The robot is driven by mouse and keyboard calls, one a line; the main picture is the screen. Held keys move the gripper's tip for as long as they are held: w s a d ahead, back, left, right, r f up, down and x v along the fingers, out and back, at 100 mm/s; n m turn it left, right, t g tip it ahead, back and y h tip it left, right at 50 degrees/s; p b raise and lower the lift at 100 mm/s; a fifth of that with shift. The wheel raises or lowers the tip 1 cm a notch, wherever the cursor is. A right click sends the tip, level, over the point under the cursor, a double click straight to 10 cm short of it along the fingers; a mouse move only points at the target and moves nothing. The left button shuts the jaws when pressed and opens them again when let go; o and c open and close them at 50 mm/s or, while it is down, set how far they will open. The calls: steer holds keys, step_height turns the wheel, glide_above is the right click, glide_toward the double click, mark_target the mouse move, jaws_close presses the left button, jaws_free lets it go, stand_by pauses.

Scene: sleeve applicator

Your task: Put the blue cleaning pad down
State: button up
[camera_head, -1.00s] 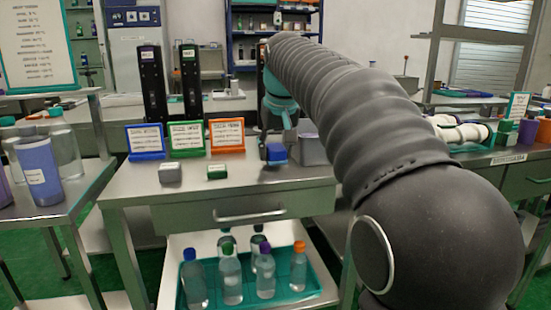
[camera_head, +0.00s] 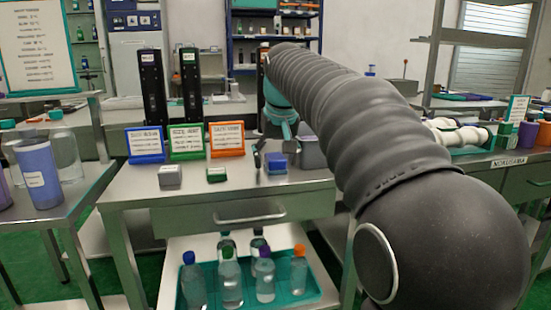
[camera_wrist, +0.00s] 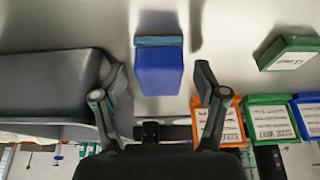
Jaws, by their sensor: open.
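The blue cleaning pad (camera_head: 276,163) rests on the metal table near its right side, in front of a grey bin. In the wrist view the blue pad (camera_wrist: 158,66) lies between the spread fingers of my gripper (camera_wrist: 160,82), with a visible gap on each side. My gripper (camera_head: 272,155) is open around the pad in the head view. One dark finger shows left of the pad; the other is hard to make out.
A grey pad (camera_head: 170,177) and a green pad (camera_head: 216,174) lie to the left on the table (camera_head: 235,196). Blue (camera_head: 145,144), green (camera_head: 186,141) and orange (camera_head: 227,139) signs stand behind. The grey bin (camera_wrist: 45,88) is close beside my gripper. Bottles fill a teal tray (camera_head: 312,288) below.

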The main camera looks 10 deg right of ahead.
steer(key=p+v, duration=0.2)
steer(key=v, duration=1)
steer(key=s+f+t, duration=0.1)
steer(key=s+f, duration=2.5)
steer(key=f, duration=0.3)
